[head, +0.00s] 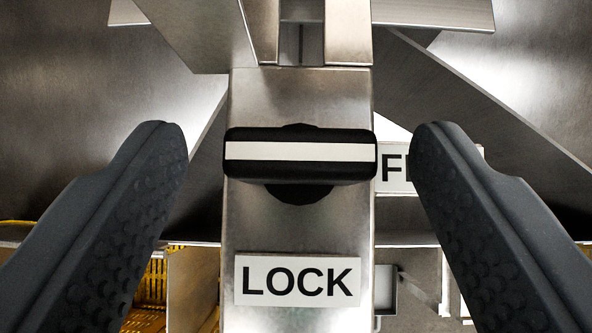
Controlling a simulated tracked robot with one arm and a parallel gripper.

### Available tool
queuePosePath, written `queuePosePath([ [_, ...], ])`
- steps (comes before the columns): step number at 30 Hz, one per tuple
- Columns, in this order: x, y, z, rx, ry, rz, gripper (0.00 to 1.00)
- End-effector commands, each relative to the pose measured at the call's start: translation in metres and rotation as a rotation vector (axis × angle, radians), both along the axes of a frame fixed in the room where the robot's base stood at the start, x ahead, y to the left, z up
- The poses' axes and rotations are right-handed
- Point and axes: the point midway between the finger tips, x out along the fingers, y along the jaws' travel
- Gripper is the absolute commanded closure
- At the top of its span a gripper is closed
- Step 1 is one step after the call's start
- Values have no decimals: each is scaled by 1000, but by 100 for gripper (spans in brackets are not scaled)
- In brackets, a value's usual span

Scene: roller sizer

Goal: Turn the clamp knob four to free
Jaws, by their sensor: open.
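The clamp knob (300,170) is a black bar handle with a white stripe, on a round black base. It sits on an upright metal post, and its bar lies horizontal in the picture. A white LOCK label (297,280) is below it on the post. A second white label (392,168) stands at the right end of the bar and shows "F"; my right finger hides the rest. My gripper (300,150) is open, with one dark finger on each side of the knob. Both fingers are apart from the bar. No number shows on the knob.
Slanted metal plates (500,100) stand behind the post on both sides. Metal brackets (305,30) rise above the knob. A yellow perforated crate (152,282) shows at the lower left. A small grey box (386,290) is at the lower right of the post.

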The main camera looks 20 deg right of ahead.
Motion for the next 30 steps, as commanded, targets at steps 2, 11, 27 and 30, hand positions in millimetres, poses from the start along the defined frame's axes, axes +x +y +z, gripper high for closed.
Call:
queuePosePath([
  [2,-7,3,12,-3,-4,1,36],
  [11,-34,16,40,-3,-3,0,36],
  [27,-71,33,80,-3,-2,1,36],
  [30,-73,34,82,-3,-2,1,36],
])
